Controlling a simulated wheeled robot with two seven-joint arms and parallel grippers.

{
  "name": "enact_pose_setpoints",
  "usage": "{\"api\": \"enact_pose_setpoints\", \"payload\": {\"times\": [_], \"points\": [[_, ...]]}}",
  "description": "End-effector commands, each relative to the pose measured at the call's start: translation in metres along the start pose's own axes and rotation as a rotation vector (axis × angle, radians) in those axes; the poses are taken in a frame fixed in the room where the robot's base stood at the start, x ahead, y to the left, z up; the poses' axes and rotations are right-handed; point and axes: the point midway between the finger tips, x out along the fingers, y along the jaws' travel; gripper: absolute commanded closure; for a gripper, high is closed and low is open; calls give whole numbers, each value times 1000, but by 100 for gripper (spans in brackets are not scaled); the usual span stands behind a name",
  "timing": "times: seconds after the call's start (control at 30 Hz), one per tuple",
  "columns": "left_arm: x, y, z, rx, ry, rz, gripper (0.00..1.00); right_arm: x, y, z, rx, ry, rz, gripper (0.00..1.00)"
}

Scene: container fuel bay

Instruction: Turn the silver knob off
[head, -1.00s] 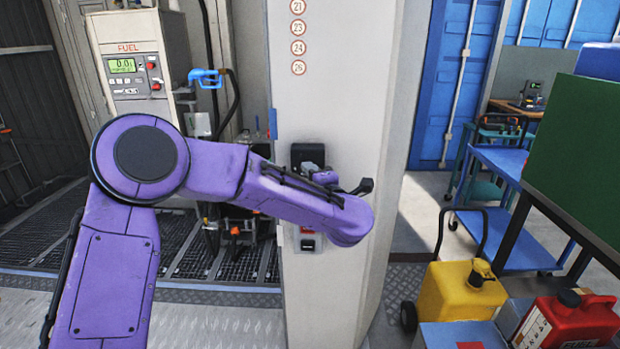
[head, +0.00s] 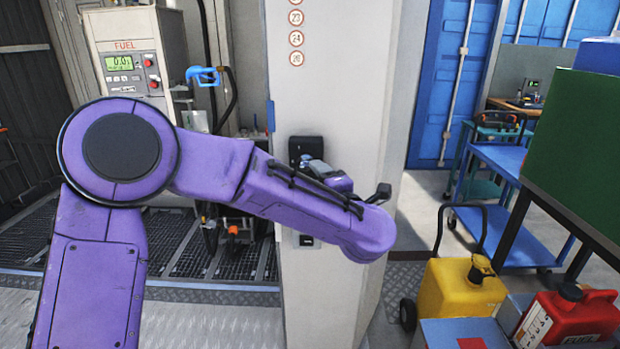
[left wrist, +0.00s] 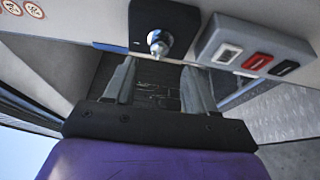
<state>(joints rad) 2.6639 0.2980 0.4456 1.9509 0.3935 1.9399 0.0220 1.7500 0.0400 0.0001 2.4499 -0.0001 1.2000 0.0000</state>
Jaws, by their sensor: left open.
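The silver knob (left wrist: 159,42) sits on a black square plate (left wrist: 145,14) on the pale pillar, at the top middle of the left wrist view. In the head view the black plate (head: 304,146) shows above my purple left forearm, which hides much of what lies below it. My left gripper (left wrist: 158,86) is open and empty. Its two fingers point at the pillar, a little below the knob in the wrist view, one to each side and apart from it. My right gripper is not in view.
A switch panel (left wrist: 257,50) with white, red and black rockers is beside the knob. A fuel pump (head: 130,70) stands at the left. A yellow can (head: 458,291), a red can (head: 572,318) and a blue cart (head: 515,235) are at the right.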

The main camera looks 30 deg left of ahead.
Motion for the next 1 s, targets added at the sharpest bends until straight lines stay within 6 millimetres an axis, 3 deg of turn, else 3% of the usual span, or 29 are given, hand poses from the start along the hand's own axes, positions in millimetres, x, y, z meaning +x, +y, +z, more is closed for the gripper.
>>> {"api": "enact_pose_setpoints", "payload": {"times": [0.1,0.23,0.77,0.87,0.93,1.0], "points": [[-24,-3,0,0,-2,2,44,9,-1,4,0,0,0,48],[-38,-1,0,0,0,0,44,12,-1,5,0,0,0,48],[-41,0,0,1,-1,-1,44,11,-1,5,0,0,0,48],[-42,1,14,43,-81,15,44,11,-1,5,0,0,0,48],[-44,-18,32,196,-239,59,44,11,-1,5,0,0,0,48],[-46,-80,40,416,-385,51,44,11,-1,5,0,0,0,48]]}}
